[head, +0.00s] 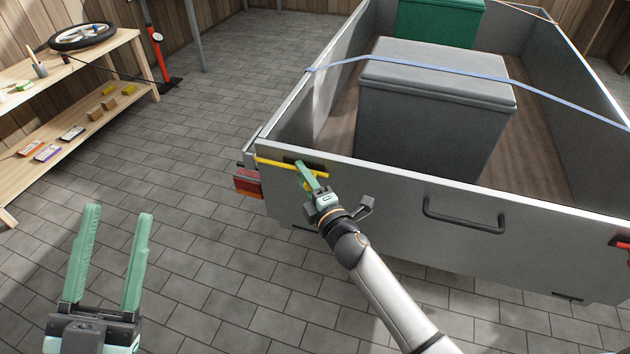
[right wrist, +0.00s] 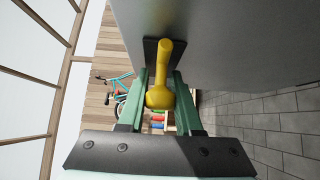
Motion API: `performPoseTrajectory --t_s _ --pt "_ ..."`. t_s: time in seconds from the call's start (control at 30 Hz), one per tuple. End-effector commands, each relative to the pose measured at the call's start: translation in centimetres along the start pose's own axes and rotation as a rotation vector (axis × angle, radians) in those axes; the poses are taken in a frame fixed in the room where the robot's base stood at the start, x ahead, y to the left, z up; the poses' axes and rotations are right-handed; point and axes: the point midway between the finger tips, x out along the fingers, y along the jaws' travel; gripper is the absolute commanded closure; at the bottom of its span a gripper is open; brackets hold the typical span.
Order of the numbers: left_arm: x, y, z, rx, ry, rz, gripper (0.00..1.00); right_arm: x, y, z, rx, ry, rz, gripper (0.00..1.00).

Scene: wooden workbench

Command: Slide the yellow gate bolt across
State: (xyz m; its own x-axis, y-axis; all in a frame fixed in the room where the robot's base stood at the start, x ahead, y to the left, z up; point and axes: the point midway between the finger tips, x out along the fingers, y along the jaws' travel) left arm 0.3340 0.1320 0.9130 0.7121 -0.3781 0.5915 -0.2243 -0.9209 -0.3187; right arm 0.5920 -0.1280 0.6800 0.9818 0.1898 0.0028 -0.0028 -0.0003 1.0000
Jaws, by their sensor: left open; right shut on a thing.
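The yellow gate bolt (head: 277,161) lies along the top left of the trailer's grey tailgate (head: 385,208), its left end reaching the trailer's corner. My right gripper (head: 304,173) is at the bolt's right part, shut on the bolt's handle. In the right wrist view the yellow handle with its rounded knob (right wrist: 160,97) sits between the green fingers, in front of a dark plate on the grey panel. My left gripper (head: 107,258) is open and empty over the floor at lower left, well away from the trailer.
A black handle (head: 463,216) sticks out of the tailgate. A wooden shelf (head: 75,120) stands at left. The tiled floor between is clear.

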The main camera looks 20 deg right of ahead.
Motion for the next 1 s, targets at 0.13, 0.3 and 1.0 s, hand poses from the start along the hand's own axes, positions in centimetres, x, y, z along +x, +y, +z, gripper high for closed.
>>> performPoseTrajectory --t_s 0.13,0.3,1.0 --pt "0.0 0.0 -2.0 0.024 0.087 0.006 0.48 0.9 -0.2 -1.0 -0.001 0.0 -0.003 1.0" --pt "0.0 0.0 -2.5 0.029 0.103 0.008 0.48 1.1 -0.1 -1.3 -0.001 0.001 -0.003 1.0" --pt "0.1 0.0 -2.3 0.027 0.097 0.007 0.48 1.0 0.0 -1.2 -0.001 0.001 -0.002 0.38"
